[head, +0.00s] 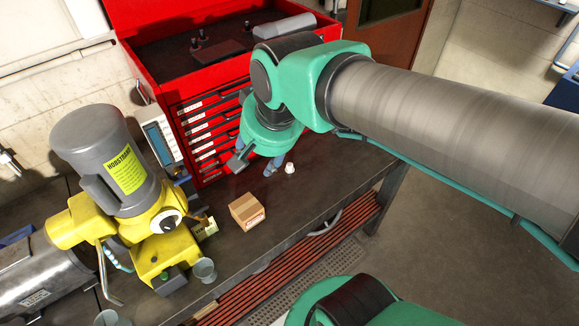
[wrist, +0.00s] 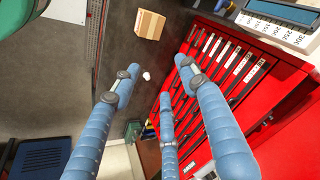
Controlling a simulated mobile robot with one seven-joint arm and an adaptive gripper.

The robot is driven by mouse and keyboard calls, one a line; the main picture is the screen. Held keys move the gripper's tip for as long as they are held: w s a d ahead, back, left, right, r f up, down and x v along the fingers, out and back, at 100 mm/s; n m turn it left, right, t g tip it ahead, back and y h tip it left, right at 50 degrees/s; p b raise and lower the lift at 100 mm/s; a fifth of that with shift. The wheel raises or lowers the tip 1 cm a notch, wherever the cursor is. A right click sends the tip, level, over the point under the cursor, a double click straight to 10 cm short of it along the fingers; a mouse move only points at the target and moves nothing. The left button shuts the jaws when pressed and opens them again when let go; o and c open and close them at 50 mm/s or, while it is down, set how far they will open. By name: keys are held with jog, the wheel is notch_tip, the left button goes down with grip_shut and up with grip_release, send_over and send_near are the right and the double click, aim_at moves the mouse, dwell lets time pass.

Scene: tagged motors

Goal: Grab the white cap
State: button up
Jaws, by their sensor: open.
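The white cap (head: 290,168) is a small white piece standing on the dark bench top, right of the cardboard box. It also shows in the wrist view (wrist: 147,76), as a small white spot between my blue fingers. My gripper (head: 262,168) is above the bench, close to the cap and in front of the red tool chest. In the wrist view its fingers (wrist: 154,82) are spread wide with nothing held between them. The fingers look apart from the cap; the exact height above it is hard to tell.
A cardboard box (head: 247,211) sits on the bench left of the cap. The red tool chest (head: 215,130) stands close behind. A yellow and grey motor (head: 120,165) and a clear cup (head: 204,270) are farther left. The bench right of the cap is clear to its edge.

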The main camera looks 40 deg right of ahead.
jog(key=w+d+f+m+g+p, duration=0.25)
jog(key=w+d+f+m, duration=0.45)
jog(key=w+d+m, duration=0.45)
jog(key=w+d+f+m+p, duration=0.1)
jog(key=w+d+f+m, duration=0.2)
jog(key=d+f+m, duration=0.3)
jog(key=w+d+f+m+g+p, duration=0.1)
jog(key=w+d+f+m, duration=0.2)
jog(key=d+f+m, duration=0.3)
notch_tip(320, 180, down, 3)
jog(key=m, duration=0.5)
jog(key=shift+f+p, duration=0.2)
jog(key=shift+p, duration=0.15)
jog(key=shift+f, duration=0.1)
send_over(291, 165)
jog(key=shift+s+f+b, duration=0.1)
jog(key=shift+f+b, duration=0.25)
jog(key=shift+f, duration=3.8)
jog(key=shift+f, duration=0.1)
